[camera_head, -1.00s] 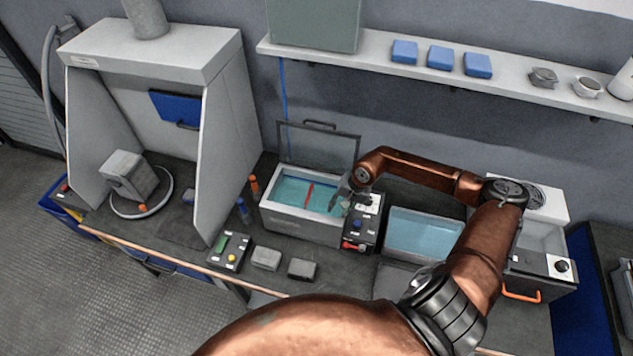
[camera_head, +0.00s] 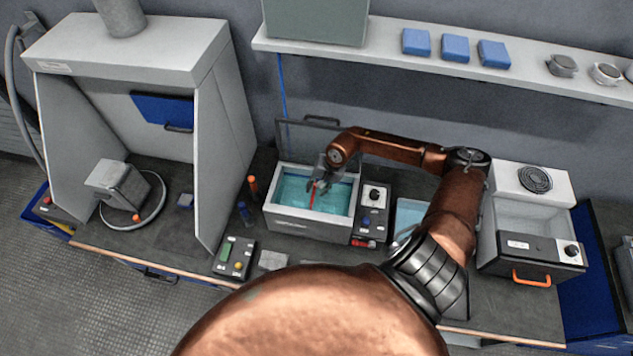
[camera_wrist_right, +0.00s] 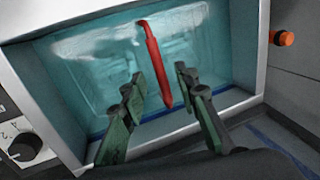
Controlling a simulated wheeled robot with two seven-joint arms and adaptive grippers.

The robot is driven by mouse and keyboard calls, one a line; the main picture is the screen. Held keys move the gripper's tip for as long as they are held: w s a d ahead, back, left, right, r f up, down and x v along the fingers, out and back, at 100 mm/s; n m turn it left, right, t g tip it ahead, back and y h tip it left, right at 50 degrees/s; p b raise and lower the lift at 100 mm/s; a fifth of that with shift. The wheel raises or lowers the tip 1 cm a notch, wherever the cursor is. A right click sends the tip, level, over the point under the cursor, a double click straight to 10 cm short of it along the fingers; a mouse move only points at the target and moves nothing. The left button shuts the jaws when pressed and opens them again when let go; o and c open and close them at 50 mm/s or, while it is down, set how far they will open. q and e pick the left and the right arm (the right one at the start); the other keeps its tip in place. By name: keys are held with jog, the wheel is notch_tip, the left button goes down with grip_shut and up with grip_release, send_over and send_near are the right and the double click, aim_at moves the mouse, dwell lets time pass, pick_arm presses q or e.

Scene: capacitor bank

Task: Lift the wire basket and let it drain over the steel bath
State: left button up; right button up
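The steel bath (camera_head: 293,222) stands open on the bench with clear blue liquid in it. A red handle (camera_head: 312,196) crosses its middle; it also shows in the right wrist view (camera_wrist_right: 153,58). The wire basket's outline (camera_wrist_right: 185,48) is faint and blurred under the liquid. My right gripper (camera_head: 319,183) is over the bath at the handle. In the wrist view its two fingers (camera_wrist_right: 159,76) are apart, with the red bar showing between them; I cannot tell whether they touch it. My left gripper is not in view.
A raised lid (camera_head: 305,139) stands behind the bath. A fume hood (camera_head: 225,120) is on the left. A shelf (camera_head: 390,50) runs above.

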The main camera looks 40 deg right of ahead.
aim_at(314, 192)
jog(key=x, duration=0.2)
jog(key=shift+w+f, duration=0.15)
jog(key=shift+f, duration=0.45)
jog(key=shift+w+a+f, duration=0.1)
jog(key=shift+a+f, duration=0.05)
jog(key=shift+f, duration=0.15)
jog(key=c, duration=0.7)
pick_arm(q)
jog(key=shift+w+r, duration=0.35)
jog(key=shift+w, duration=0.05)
pick_arm(e)
grip_shut()
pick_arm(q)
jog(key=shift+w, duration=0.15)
pick_arm(e)
jog(key=shift+o, duration=0.4)
grip_release()
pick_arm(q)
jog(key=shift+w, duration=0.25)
pick_arm(e)
grip_shut()
